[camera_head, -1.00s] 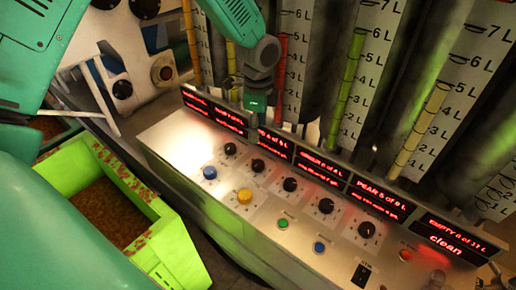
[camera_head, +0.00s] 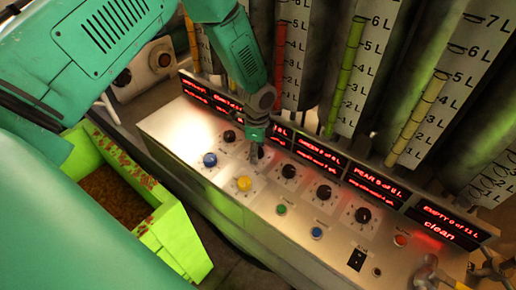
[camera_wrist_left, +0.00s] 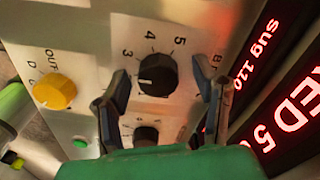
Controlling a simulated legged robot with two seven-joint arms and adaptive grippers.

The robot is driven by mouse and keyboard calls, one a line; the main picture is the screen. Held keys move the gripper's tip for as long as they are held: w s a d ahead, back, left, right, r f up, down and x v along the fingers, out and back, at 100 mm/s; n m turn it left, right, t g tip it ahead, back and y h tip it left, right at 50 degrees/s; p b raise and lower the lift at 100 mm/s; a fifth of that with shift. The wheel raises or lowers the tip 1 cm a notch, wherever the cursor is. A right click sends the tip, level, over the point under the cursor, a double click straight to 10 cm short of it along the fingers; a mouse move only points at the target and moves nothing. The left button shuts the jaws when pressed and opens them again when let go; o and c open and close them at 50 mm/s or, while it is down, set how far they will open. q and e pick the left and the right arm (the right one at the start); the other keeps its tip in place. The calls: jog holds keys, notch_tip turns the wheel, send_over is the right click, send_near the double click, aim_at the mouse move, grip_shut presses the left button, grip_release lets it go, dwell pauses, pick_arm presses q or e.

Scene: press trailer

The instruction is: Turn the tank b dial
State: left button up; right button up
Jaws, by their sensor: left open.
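My left gripper (camera_head: 256,150) comes down from above onto the sloped metal control panel (camera_head: 190,125). In the left wrist view its two open fingers (camera_wrist_left: 163,85) stand either side of a black dial (camera_wrist_left: 158,74) with the numbers 3, 4 and 5 around it. The dial is between the fingers, and contact cannot be told. In the head view the gripper mostly covers this dial. The red display beside it in the wrist view (camera_wrist_left: 285,120) reads "RED 5" in part. I cannot read a tank b label. My right gripper is not in view.
Other black dials flank it, one to the left (camera_head: 229,136) and one to the right (camera_head: 288,171). Red displays (camera_head: 375,185) line the panel's back. A green bin (camera_head: 165,235) stands left.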

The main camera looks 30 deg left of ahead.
pick_arm(q)
jog(key=c, duration=1.2)
jog(key=shift+o, duration=0.2)
jog(key=n, duration=0.4)
jog(key=shift+w+r+n, duration=0.1)
jog(key=shift+n, duration=0.2)
jog(key=o, duration=1.2)
jog(key=shift+c, duration=0.2)
jog(key=shift+r, duration=0.25)
notch_tip(320, 180, up, 11)
